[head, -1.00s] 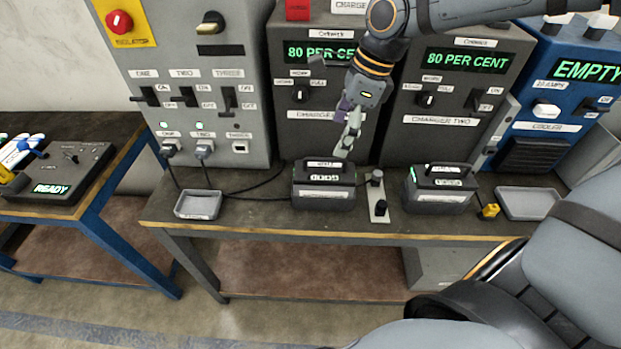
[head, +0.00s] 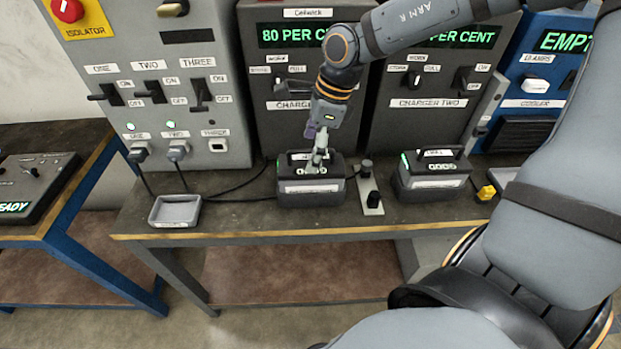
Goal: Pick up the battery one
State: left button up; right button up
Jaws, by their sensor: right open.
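A dark battery (head: 311,190) with a top handle and a white front label stands on the bench in front of charger one. A second similar battery (head: 432,178) stands to its right, in front of charger two. My right gripper (head: 316,164) points down at the top of the left battery, close to its handle. Its jaws are open, and the fingers partly cover the handle and the top label. I cannot tell whether the fingers touch the handle. My left gripper is not in view.
A small grey tray (head: 175,211) sits left of the batteries. A metal plate with black knobs (head: 371,190) lies between them. A yellow connector (head: 486,193) is at right. Charger one (head: 304,95) stands close behind. Cables (head: 235,193) run along the bench.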

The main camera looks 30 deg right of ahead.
aim_at(306, 164)
jog(key=x, duration=0.5)
jog(key=shift+w+d+f, duration=0.1)
jog(key=shift+w+d, duration=0.05)
jog(key=shift+d, duration=0.1)
jog(key=shift+c, duration=1.1)
jog(key=c, duration=1.7)
jog(key=shift+r+p, duration=0.3)
notch_tip(306, 164, up, 10)
jog(key=p, duration=0.5)
jog(key=shift+p, duration=0.3)
